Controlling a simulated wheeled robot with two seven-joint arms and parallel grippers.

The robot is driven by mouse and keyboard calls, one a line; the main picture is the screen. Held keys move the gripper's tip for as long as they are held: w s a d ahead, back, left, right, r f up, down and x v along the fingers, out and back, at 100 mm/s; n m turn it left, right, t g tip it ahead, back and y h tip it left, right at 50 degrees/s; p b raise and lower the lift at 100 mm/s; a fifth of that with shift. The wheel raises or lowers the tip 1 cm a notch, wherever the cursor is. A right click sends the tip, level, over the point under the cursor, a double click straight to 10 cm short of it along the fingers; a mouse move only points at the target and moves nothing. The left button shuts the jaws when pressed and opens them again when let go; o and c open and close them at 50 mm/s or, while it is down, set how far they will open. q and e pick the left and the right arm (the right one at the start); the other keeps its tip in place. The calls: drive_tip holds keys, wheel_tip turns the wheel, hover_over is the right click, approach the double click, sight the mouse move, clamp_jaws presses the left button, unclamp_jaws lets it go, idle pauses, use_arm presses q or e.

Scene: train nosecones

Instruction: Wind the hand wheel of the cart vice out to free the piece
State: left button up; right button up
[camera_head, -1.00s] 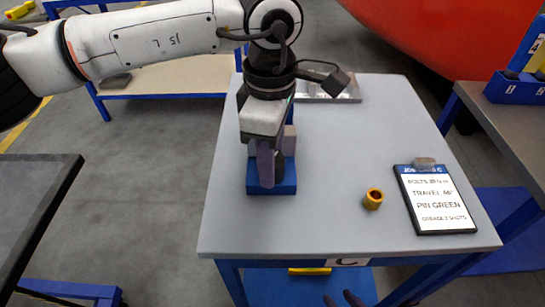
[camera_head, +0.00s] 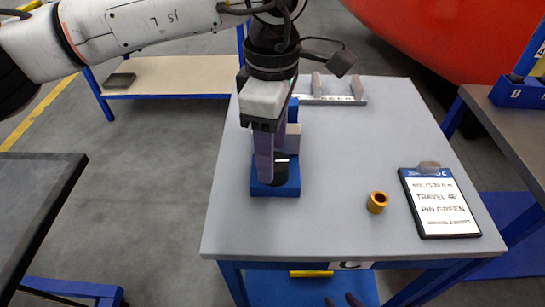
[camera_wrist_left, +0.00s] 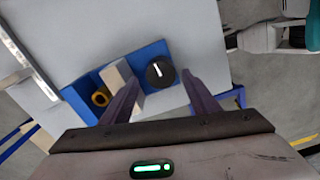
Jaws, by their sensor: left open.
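The cart vice has a blue base (camera_head: 260,190), a pale grey jaw block (camera_wrist_left: 121,74) and a round black hand wheel (camera_wrist_left: 160,73) with a white mark. In the left wrist view a brass ring-shaped piece (camera_wrist_left: 101,97) sits in the vice, between the block and the blue end; in the head view my gripper hides it. My left gripper (camera_head: 271,176) is open, pointing down over the vice. In the left wrist view its fingers stand on either side of the wheel; I cannot tell whether they touch it. My right gripper (camera_head: 343,299) shows only two separate dark fingertips at the bottom edge.
A loose brass bush (camera_head: 377,202) and a clipboard (camera_head: 440,203) lie on the right of the grey cart top (camera_head: 320,225). A grey rack (camera_head: 335,98) is at the back. A dark table (camera_head: 35,210) stands left. The front middle of the cart is clear.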

sight(276, 161)
use_arm(q)
wheel_tip(276, 161, up, 8)
drive_tip(key=shift+s, duration=0.15)
drive_tip(key=shift+f, duration=0.15)
drive_tip(key=f+m+b, duration=0.1)
drive_tip(key=f, duration=0.1)
drive_tip(key=f+m+b, duration=0.2)
drive_tip(key=f, duration=0.1)
drive_tip(key=f+m+b, duration=0.1)
drive_tip(key=f+m, duration=0.1)
drive_tip(key=f, duration=0.1)
drive_tip(key=shift+s+d+f+b, duration=0.1)
drive_tip(key=shift+d+f+b, duration=0.15)
drive_tip(key=shift+b, duration=0.15)
use_arm(e)
drive_tip(key=f, duration=0.3)
drive_tip(key=shift+a, duration=0.25)
use_arm(q)
drive_tip(key=shift+c, duration=0.5)
drive_tip(key=c, duration=1)
drive_tip(key=shift+o, duration=0.2)
use_arm(e)
drive_tip(key=shift+w+f, duration=0.1)
drive_tip(key=shift+w, duration=0.1)
